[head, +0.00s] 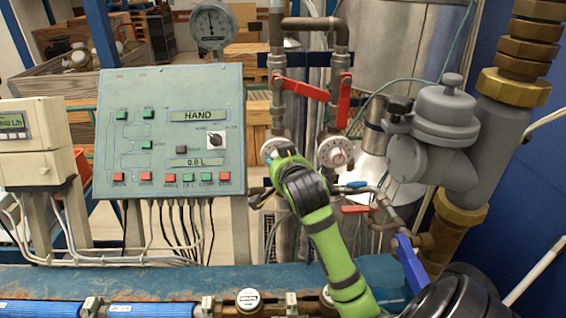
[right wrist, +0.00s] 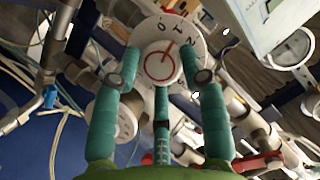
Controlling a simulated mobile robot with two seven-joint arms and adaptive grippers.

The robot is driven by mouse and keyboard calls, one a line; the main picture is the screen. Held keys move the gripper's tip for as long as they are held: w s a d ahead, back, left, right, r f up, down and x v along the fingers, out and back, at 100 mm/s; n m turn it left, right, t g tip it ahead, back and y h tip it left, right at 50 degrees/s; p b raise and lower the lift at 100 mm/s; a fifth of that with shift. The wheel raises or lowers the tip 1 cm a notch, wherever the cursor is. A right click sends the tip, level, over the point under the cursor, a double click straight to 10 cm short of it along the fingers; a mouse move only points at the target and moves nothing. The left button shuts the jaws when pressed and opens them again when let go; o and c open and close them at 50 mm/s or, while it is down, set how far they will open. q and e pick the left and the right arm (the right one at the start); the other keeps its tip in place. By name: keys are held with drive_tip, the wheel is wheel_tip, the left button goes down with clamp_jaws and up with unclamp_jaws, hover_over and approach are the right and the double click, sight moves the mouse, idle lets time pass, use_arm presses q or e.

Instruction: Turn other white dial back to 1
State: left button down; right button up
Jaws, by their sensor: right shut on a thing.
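Two white dials sit side by side on the pipes right of the control panel in the head view. The left white dial (head: 273,146) is partly hidden by my right gripper (head: 287,160). The right white dial (head: 335,152) is free, with red markings on its face. In the right wrist view, my right gripper (right wrist: 160,75) has its teal fingers closed around the rim of a white dial (right wrist: 158,48). That dial's face shows a red ring, a red line pointing up and right, and small digits along its upper edge. My left gripper is not in view.
The control panel (head: 170,105) stands left of the dials. Red lever handles (head: 305,89) hang above them, and a blue-handled valve (head: 352,187) lies below right. A large grey valve and pipe (head: 435,140) stand at the right. A pressure gauge (head: 212,24) is above the panel.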

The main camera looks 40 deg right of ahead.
drive_tip(key=shift+a+f, duration=0.1)
idle(0.5)
drive_tip(key=o, duration=1.1)
drive_tip(key=shift+w+a, duration=0.1)
wheel_tip(320, 180, up, 10)
